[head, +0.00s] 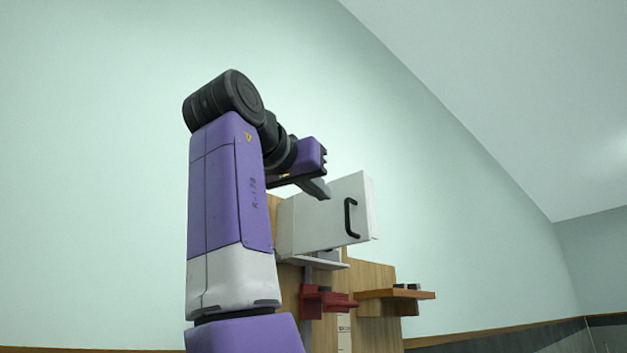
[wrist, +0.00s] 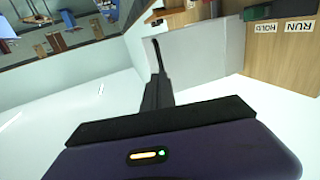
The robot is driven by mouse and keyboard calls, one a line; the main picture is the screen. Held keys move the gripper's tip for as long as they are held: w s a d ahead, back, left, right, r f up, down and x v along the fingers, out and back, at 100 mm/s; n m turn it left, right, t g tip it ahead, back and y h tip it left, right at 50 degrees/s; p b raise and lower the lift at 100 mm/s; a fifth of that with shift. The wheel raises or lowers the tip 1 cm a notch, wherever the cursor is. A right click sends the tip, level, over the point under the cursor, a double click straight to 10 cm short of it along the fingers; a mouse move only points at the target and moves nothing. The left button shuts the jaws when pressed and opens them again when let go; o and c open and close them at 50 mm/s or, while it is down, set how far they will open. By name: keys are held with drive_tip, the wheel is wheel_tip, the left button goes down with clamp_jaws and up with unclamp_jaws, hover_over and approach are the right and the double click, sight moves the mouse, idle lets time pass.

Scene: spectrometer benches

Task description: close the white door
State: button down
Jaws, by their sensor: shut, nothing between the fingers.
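The white door (head: 325,215) is a pale panel with a black C-shaped handle (head: 349,218) near its right edge. It stands upright on the wooden bench structure, and its right side edge shows. I cannot tell from this angle how far open it is. My gripper (head: 325,190) is shut and empty at the upper left part of the panel, in front of it in the picture. In the wrist view my gripper (wrist: 155,44) points along a pale grey-white panel (wrist: 205,58), likely the door. Whether the fingertips touch it is unclear.
A red bracket (head: 325,302) and a grey ledge (head: 316,262) sit below the door. A wooden shelf (head: 395,294) with small dark items juts out at right. The wrist view shows a wooden panel (wrist: 275,60) with RUN and HOLD labels and a green part (wrist: 257,13).

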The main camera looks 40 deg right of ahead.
sight(347, 213)
drive_tip(key=p+x, duration=0.2)
drive_tip(key=x, duration=0.6)
drive_tip(key=shift+w+d+r+p, duration=0.1)
drive_tip(key=shift+d+p, duration=0.15)
drive_tip(key=shift+p, duration=0.15)
drive_tip(key=shift+w+d, duration=0.15)
drive_tip(key=shift+d, duration=0.3)
